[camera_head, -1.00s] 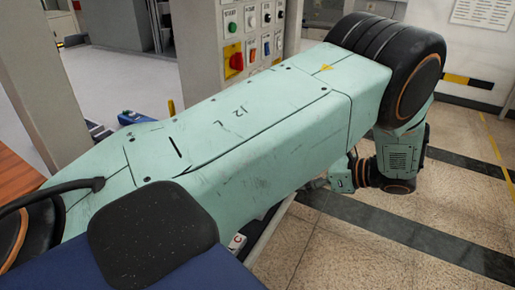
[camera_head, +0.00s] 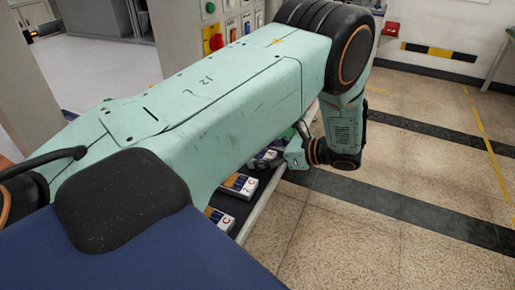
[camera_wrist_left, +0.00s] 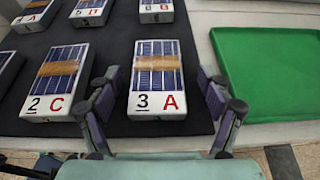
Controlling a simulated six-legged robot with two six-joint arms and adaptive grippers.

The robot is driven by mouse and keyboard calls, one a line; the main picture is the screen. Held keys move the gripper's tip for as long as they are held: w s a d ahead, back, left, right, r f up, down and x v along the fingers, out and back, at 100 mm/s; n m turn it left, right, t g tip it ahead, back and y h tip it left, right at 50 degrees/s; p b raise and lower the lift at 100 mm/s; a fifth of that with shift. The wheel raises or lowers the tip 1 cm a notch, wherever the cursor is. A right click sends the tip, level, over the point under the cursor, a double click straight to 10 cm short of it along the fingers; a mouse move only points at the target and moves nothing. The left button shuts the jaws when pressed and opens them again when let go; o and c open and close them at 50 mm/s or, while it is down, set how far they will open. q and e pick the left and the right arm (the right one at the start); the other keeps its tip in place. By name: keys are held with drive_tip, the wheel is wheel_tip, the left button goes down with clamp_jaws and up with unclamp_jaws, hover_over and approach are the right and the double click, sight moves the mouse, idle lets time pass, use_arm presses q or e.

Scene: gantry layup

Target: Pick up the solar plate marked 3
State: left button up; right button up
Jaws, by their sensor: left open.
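The solar plate marked 3 (camera_wrist_left: 157,82) is a white block with blue cells, a tan band across them and a red A beside the 3. It lies flat on a dark mat (camera_wrist_left: 119,127), in the near row in the left wrist view. My left gripper (camera_wrist_left: 161,78) is open, with one finger on either side of this plate in the picture. The left finger overlaps the gap toward the plate marked 2. I cannot tell how high the fingers are. In the head view my left arm hides most of the gripper. My right gripper is not in view.
The plate marked 2 C (camera_wrist_left: 56,85) lies just left. More plates, such as one (camera_wrist_left: 92,12) farther back, share the mat. An empty green tray (camera_wrist_left: 268,65) is at the right. In the head view a control panel (camera_head: 225,25) stands behind my arm.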

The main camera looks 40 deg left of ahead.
use_arm(q)
drive_tip(key=shift+a+f, duration=0.1)
drive_tip(key=shift+a, duration=0.1)
drive_tip(key=shift+s+a, duration=0.1)
drive_tip(key=shift+c, duration=0.8)
drive_tip(key=shift+s+r, duration=0.2)
drive_tip(key=shift+s, duration=0.05)
drive_tip(key=c, duration=0.3)
drive_tip(key=shift+d, duration=0.2)
drive_tip(key=shift+c, duration=0.8)
drive_tip(key=shift+w, duration=0.25)
drive_tip(key=c, duration=0.3)
drive_tip(key=shift+s, duration=0.1)
drive_tip(key=c, duration=0.5)
